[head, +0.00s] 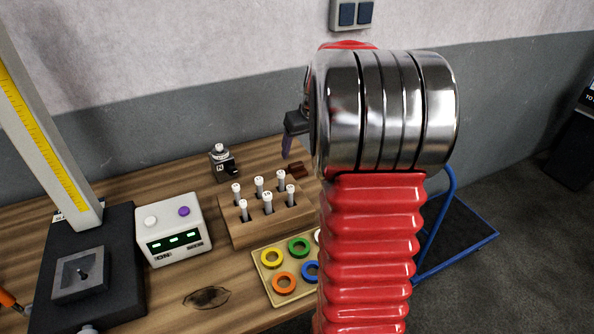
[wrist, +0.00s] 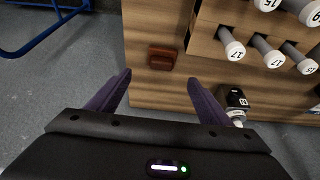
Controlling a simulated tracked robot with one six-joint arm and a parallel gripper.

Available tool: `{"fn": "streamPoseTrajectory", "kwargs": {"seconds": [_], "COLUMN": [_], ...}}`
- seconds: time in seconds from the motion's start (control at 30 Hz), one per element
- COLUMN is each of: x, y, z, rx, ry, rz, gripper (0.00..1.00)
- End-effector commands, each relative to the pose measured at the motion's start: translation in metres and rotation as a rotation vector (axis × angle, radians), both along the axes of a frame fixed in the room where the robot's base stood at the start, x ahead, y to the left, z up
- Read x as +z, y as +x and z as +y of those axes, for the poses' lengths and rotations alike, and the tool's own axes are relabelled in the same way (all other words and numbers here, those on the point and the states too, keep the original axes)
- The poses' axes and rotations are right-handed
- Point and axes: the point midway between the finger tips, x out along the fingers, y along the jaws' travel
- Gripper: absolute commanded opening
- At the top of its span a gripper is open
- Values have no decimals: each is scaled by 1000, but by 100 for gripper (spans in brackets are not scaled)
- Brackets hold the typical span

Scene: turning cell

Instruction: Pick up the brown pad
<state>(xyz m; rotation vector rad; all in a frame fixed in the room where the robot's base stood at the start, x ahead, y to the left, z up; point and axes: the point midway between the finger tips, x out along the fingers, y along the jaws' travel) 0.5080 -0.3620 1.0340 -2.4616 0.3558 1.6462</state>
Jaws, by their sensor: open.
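The brown pad (wrist: 161,57) is a small reddish-brown block lying on the wooden table, close to the table's edge, in the wrist view. In the head view the brown pad (head: 297,170) shows behind the peg block, just left of my arm. My gripper (wrist: 159,78) is open and empty, with its two purple fingers apart. In the wrist view the pad appears beyond the fingertips, between their lines. In the head view my gripper (head: 286,148) is mostly hidden by my arm, with one finger showing above the table near the pad.
A wooden block (head: 268,222) with several numbered pegs stands close to the pad. A small black device (head: 222,166) is at the back left. A tray of coloured rings (head: 262,284) lies in front. A blue-railed cart (head: 465,243) stands on the floor beyond the table's edge.

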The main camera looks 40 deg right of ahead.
Motion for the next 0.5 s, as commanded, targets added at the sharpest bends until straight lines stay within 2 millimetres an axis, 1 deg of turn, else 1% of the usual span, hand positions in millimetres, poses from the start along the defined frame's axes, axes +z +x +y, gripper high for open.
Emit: {"fn": "streamPoseTrajectory", "kwargs": {"seconds": [0.03,0.1,0.3,0.5], "x": [-9,-19,-42,-47], "y": [3,7,17,19], "z": [-1,-2,-4,-5], "rx": [0,0,-1,0], "ry": [2,2,2,0], "rz": [3,3,1,-1], "gripper": [73,73,73,73]}}
